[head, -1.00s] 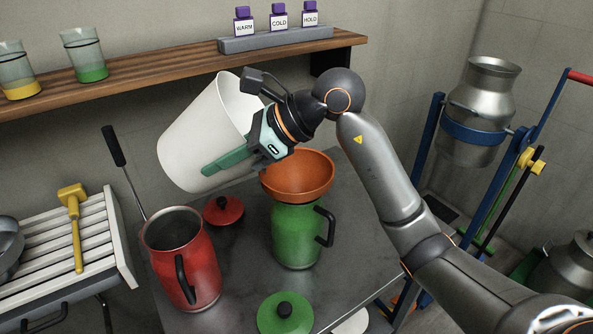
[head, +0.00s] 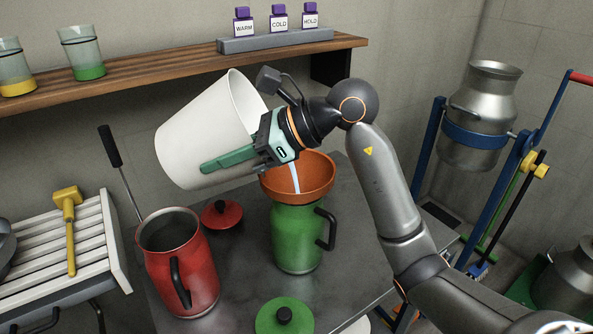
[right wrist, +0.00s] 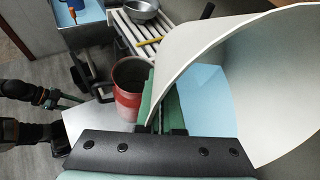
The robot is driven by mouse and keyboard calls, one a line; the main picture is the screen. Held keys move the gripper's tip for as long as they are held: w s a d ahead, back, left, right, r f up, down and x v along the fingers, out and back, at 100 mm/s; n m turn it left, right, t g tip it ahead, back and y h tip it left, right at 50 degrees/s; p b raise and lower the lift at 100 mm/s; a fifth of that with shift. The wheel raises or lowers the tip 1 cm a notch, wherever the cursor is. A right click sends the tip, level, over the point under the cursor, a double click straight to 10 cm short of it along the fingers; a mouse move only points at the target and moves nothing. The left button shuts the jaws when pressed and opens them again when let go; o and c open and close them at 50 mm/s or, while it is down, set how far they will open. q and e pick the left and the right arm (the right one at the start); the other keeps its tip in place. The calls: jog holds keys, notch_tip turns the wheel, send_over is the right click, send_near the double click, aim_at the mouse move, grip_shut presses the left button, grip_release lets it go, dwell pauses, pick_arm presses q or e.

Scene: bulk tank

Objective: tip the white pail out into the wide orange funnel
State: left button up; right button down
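My right gripper (head: 232,157) is shut on the white pail (head: 205,128) and holds it in the air, tilted with its mouth to the right. A thin pale stream runs down into the wide orange funnel (head: 316,174), which sits on top of the green can (head: 297,240). The pail's wall (right wrist: 215,45) and pale blue liquid (right wrist: 205,95) inside it show in the right wrist view. My left gripper is out of the head view; a dark and green part (right wrist: 45,98) at the left of the right wrist view seems to be it, too small to judge.
A red can (head: 182,275) with a long handle in it stands left of the green can. Red (head: 221,214) and green (head: 284,318) lids lie on the table. A shelf (head: 150,90) runs behind; a slatted rack (head: 95,240) is left, a metal churn (head: 480,115) right.

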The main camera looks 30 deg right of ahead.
aim_at(236, 142)
pick_arm(q)
jog(key=shift+d, duration=0.2)
pick_arm(e)
jog(key=shift+d+r+y, duration=0.1)
jog(key=shift+r+y, duration=0.2)
jog(key=shift+r, duration=0.05)
pick_arm(q)
jog(key=shift+d+f+b, duration=0.3)
jog(key=shift+f+b, duration=0.3)
jog(key=shift+b, duration=0.3)
pick_arm(e)
jog(key=shift+s+d+r+t+y, duration=0.15)
jog(key=shift+d+r+t+y, duration=0.15)
jog(key=shift+r+y, duration=0.25)
dwell(0.5)
pick_arm(q)
jog(key=shift+w+d+b, duration=0.3)
jog(key=shift+b, duration=0.2)
pick_arm(e)
jog(key=shift+s+d+r+y, duration=0.15)
jog(key=shift+d+y, duration=0.1)
jog(key=shift+d, duration=0.15)
pick_arm(q)
jog(key=shift+d+f+b, duration=0.1)
jog(key=shift+f+b, duration=0.55)
jog(key=shift+b, duration=0.05)
pick_arm(e)
jog(key=shift+s+d+r+t+y, duration=0.2)
jog(key=shift+d+r+t+y, duration=0.1)
jog(key=shift+d+t+y, duration=0.15)
